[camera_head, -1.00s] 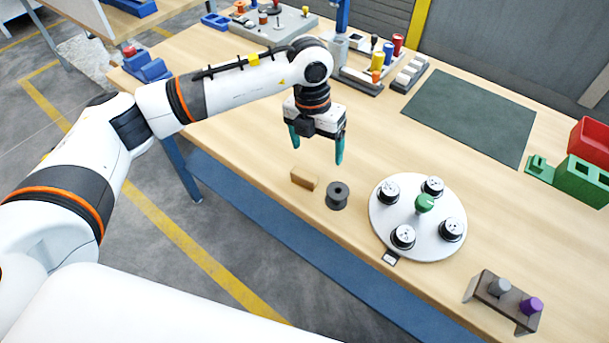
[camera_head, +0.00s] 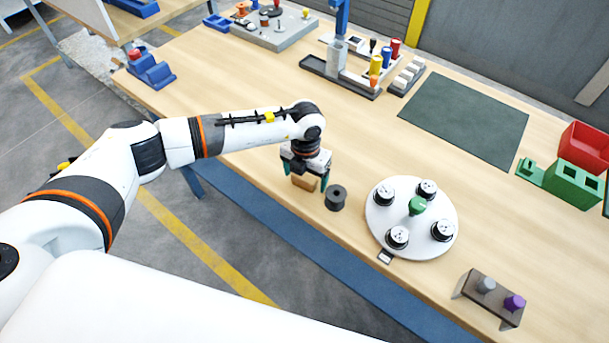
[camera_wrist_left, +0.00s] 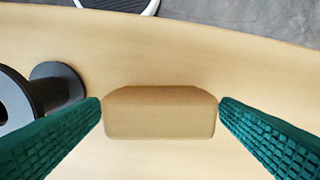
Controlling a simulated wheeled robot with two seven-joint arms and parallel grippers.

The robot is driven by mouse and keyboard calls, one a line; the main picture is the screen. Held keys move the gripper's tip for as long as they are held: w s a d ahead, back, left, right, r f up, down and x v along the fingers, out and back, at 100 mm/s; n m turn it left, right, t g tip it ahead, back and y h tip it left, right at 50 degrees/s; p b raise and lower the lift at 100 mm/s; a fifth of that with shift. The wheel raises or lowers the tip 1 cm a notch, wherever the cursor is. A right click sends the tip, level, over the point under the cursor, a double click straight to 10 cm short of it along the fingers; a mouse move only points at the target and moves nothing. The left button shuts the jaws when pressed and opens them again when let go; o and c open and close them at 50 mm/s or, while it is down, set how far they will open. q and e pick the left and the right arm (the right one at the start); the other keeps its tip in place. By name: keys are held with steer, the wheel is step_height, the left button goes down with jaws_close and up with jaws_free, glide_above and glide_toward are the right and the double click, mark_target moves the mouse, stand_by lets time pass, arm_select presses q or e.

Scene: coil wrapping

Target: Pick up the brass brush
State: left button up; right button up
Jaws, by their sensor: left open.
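A small tan-brown block with rounded top corners, which looks like the brass brush (camera_head: 303,183), lies on the table near its front edge; no bristles show. In the left wrist view the brush (camera_wrist_left: 160,114) sits centred between the two teal ribbed fingers. My left gripper (camera_head: 306,180) is open, pointing down over the brush, one finger on each side. The fingertips look very close to the brush's ends; I cannot tell whether they touch. In the head view the gripper partly hides the brush. My right gripper is not in view.
A dark spool (camera_head: 336,197) stands just right of the gripper and shows at left in the wrist view (camera_wrist_left: 55,85). A white round plate (camera_head: 407,238) with several black-and-white coils stands farther right. A green mat (camera_head: 465,120) lies behind; the wood between is clear.

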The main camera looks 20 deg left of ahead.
mark_target(306, 175)
arm_select(q)
steer(key=shift+f, duration=0.3)
steer(key=c, duration=1.1)
steer(key=shift+o, duration=0.2)
steer(key=shift+r, duration=0.15)
step_height(306, 175, up, 9)
steer(key=b, duration=0.3)
steer(key=shift+r, duration=0.45)
